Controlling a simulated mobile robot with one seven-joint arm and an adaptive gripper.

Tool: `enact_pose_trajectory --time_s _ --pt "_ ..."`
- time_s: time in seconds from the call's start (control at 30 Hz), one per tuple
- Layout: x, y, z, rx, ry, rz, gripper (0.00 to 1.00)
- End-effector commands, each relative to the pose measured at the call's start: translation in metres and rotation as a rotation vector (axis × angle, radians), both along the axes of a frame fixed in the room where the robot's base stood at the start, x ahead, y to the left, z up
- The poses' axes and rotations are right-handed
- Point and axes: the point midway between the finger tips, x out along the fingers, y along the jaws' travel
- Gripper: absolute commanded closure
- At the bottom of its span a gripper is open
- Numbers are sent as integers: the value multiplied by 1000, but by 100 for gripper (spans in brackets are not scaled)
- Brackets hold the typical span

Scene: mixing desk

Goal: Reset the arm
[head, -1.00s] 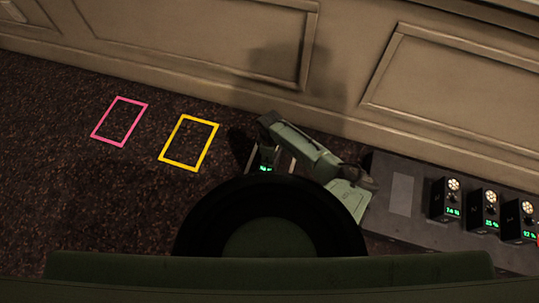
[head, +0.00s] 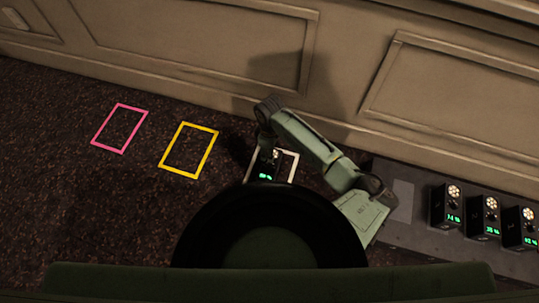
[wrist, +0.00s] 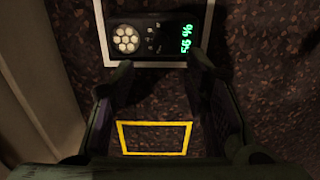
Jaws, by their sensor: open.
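My arm (head: 315,147) reaches over the dark floor, bent, with its outer end above a white outlined rectangle (head: 293,158). My gripper (wrist: 160,78) is open in the wrist view, its two dark fingers apart with nothing held between them. A small black device (wrist: 153,36) with a cluster of round lights and a green "56 %" readout lies just beyond the fingertips, inside the white outline. The device also shows in the head view (head: 266,166), partly hidden by my body and arm.
A yellow outline (head: 213,151) and a pink outline (head: 143,128) mark empty floor at left. Several similar black devices (head: 446,205) stand on a grey platform (head: 402,238) at right. A panelled wall (head: 200,55) runs along the back.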

Motion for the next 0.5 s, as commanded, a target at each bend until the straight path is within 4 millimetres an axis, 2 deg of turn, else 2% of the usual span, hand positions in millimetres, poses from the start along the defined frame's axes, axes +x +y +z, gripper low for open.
enact_pose_trajectory --time_s 0.13,0.5 --pt "0 0 10 0 0 0 58" --pt "0 0 11 -1 0 0 58"
